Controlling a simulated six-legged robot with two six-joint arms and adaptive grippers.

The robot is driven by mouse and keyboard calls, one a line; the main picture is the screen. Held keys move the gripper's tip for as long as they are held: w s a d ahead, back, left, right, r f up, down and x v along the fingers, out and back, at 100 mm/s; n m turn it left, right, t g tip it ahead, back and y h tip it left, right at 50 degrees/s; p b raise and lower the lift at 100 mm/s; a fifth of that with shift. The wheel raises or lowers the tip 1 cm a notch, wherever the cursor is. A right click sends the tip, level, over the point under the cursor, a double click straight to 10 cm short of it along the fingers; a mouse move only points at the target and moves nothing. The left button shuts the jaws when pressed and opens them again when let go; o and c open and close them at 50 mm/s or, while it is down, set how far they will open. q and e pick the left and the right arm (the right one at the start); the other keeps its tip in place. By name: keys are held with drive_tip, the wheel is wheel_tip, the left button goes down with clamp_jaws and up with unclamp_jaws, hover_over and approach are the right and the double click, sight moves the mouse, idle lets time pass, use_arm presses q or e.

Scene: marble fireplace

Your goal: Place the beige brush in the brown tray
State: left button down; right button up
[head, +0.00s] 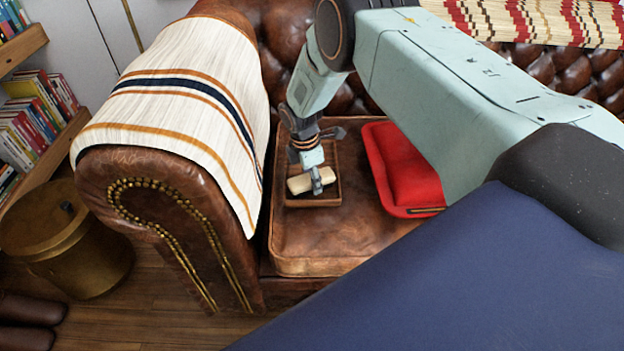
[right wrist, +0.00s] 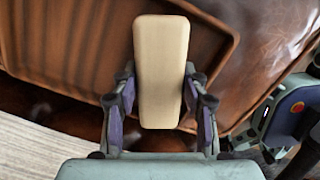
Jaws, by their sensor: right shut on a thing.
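The beige brush (head: 308,181) is a small pale block in my right gripper (head: 318,183). The gripper is shut on it, and in the right wrist view the brush (right wrist: 161,70) stands between the two fingers (right wrist: 160,108). The brown tray (head: 333,197) lies on the brown leather sofa seat. In the head view the brush is over the tray's area; I cannot tell whether it touches the tray floor. The tray (right wrist: 215,82) also shows behind the brush in the right wrist view. My left gripper is not in view.
A red tray (head: 379,165) lies on the seat right of the brown tray. The sofa arm with a striped blanket (head: 180,85) rises on the left. The front of the seat (head: 320,245) is bare. A brass drum (head: 65,245) stands on the floor.

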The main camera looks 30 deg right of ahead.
drive_tip(key=shift+f, duration=0.15)
drive_tip(key=o, duration=1)
